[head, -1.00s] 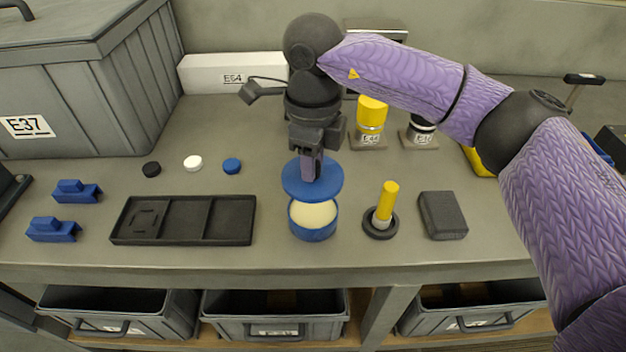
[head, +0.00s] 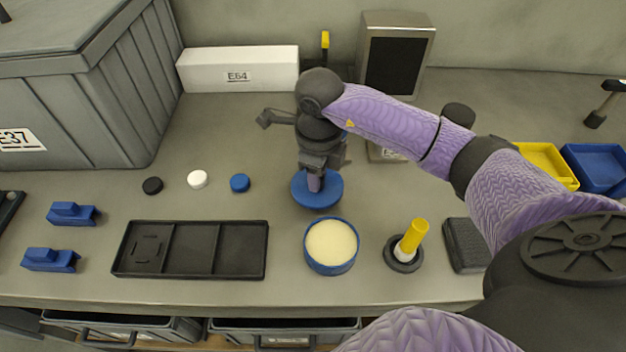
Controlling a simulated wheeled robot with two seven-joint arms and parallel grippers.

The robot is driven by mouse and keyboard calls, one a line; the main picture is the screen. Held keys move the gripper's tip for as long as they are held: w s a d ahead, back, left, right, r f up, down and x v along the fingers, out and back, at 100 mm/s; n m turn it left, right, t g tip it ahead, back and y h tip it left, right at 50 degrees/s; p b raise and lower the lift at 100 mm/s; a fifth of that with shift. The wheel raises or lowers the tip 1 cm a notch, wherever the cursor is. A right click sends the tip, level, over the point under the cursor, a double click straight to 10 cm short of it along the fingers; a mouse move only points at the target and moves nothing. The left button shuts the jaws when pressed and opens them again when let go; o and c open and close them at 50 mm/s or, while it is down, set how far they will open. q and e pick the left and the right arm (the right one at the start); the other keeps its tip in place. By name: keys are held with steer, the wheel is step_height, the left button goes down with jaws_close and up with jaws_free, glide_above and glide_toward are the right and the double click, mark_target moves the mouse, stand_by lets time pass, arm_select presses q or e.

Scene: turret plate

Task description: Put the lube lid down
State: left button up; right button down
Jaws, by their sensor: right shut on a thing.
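The blue round lube lid (head: 318,198) is at my right gripper (head: 314,184), behind the open lube tin. The gripper points down and is shut on the lid's middle. The lid is at or just above the bench top; I cannot tell whether it touches. The blue lube tin (head: 331,262) stands open, with pale cream lube (head: 331,243) inside. The lid is clear of the tin. My left gripper is not in view.
A black compartment tray (head: 190,272) lies left of the tin. A yellow-handled brush (head: 412,238) stands in a black ring to the right, beside a dark block (head: 463,245). Black, white (head: 197,179) and blue (head: 240,183) caps lie left of the lid.

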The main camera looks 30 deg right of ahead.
step_height(320, 180, down, 2)
steer(key=shift+f, duration=0.3)
steer(key=shift+r, duration=0.1)
steer(key=shift+c, duration=2.2)
jaws_free()
steer(key=shift+f+b, duration=0.2)
steer(key=shift+b, duration=0.1)
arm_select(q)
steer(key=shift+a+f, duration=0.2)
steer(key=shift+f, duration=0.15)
arm_select(e)
steer(key=shift+r, duration=0.1)
arm_select(q)
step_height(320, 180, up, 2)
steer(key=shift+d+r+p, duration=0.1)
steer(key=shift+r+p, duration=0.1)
steer(key=shift+p, duration=1.05)
arm_select(e)
step_height(320, 180, up, 12)
steer(key=shift+r, duration=0.15)
